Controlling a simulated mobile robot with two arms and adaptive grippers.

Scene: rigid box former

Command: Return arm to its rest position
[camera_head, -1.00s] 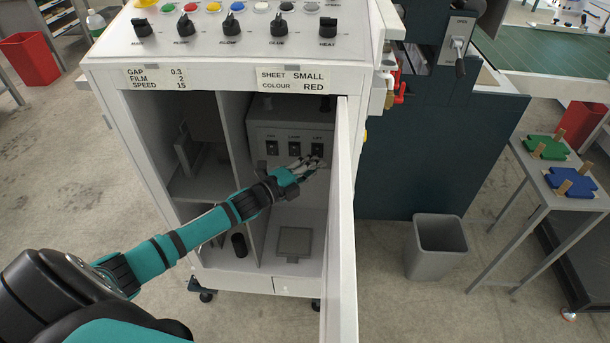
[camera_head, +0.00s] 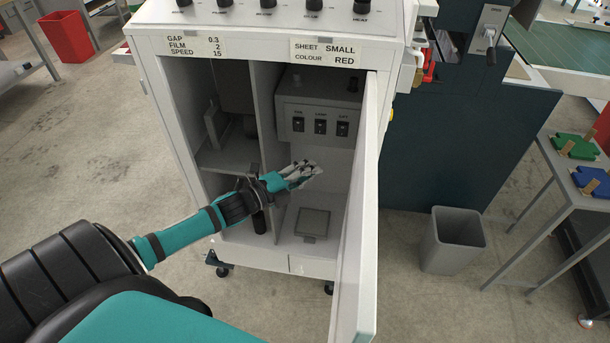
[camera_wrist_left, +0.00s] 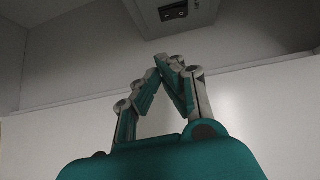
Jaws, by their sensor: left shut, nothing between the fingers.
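My left arm comes in from the left in the head view and reaches into the open cabinet (camera_head: 152,110). My left gripper (camera_head: 314,168) is inside the right-hand compartment, below the grey switch box (camera_head: 316,109) with its three switches, and looks apart from it. In the left wrist view the fingertips (camera_wrist_left: 170,64) meet and hold nothing. The switch box's underside and one switch (camera_wrist_left: 174,11) show above them there. My right gripper is not in view.
The cabinet door (camera_head: 362,220) stands open to the right of my gripper. A divider (camera_head: 264,120) stands on the left. A grey bin (camera_head: 452,240) and a table (camera_head: 560,180) with green and blue pieces are to the right. A red bin (camera_head: 66,38) is far left.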

